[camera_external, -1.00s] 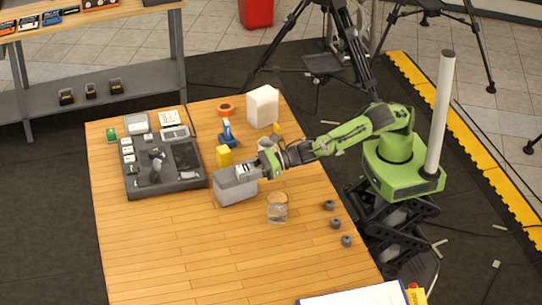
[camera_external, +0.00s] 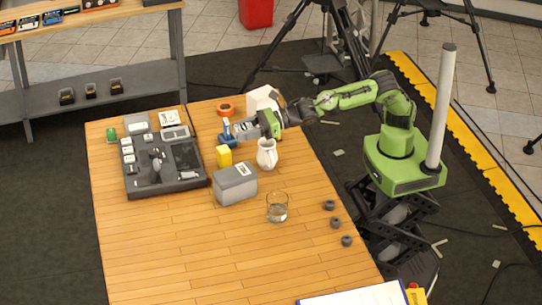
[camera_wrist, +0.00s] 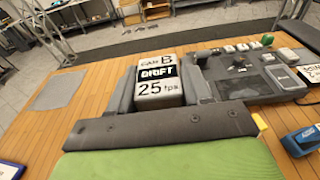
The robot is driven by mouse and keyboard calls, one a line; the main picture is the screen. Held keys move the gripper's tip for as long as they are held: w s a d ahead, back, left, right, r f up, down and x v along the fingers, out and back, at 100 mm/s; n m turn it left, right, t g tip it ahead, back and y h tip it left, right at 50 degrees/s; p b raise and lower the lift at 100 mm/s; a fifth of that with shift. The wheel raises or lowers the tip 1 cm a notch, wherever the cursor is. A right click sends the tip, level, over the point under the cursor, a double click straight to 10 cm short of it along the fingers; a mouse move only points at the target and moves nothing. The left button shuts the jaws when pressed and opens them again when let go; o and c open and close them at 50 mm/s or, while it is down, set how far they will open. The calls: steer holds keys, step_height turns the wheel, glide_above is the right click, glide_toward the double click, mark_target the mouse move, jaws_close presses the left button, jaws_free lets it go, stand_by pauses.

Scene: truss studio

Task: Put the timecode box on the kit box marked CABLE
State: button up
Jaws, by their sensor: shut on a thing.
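My gripper (camera_external: 243,130) is shut on the timecode box (camera_wrist: 160,80). The box is a small grey block between the fingers in the wrist view, with white labels reading "CAM B", "DRIFT" and "25 fps". My gripper points left, over the back part of the table, and seems raised above it. A grey kit box (camera_external: 236,187) stands on the table in front of my gripper and apart from it. It has a small white label on top, too small to read in the external view.
A white jug (camera_external: 267,154), yellow block (camera_external: 224,156) and blue tool (camera_external: 227,138) stand close to my gripper. The table's front (camera_external: 190,255) is mostly clear.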

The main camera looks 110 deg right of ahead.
mark_target(244, 170)
steer(key=f+b, duration=0.1)
steer(key=f, duration=0.4)
steer(key=d+f+b, duration=0.1)
steer(key=f+b, duration=0.1)
steer(key=f, duration=0.3)
steer(key=f+b, duration=0.2)
steer(key=f, duration=0.2)
steer(key=shift+d+f, duration=0.25)
steer(key=shift+f, duration=0.15)
steer(key=shift+r, duration=0.1)
steer(key=o, duration=1.2)
steer(key=shift+s+r, duration=0.1)
steer(key=s, duration=0.4)
steer(key=s+r+p, duration=0.1)
steer(key=s, duration=0.6)
steer(key=shift+s+r, duration=0.35)
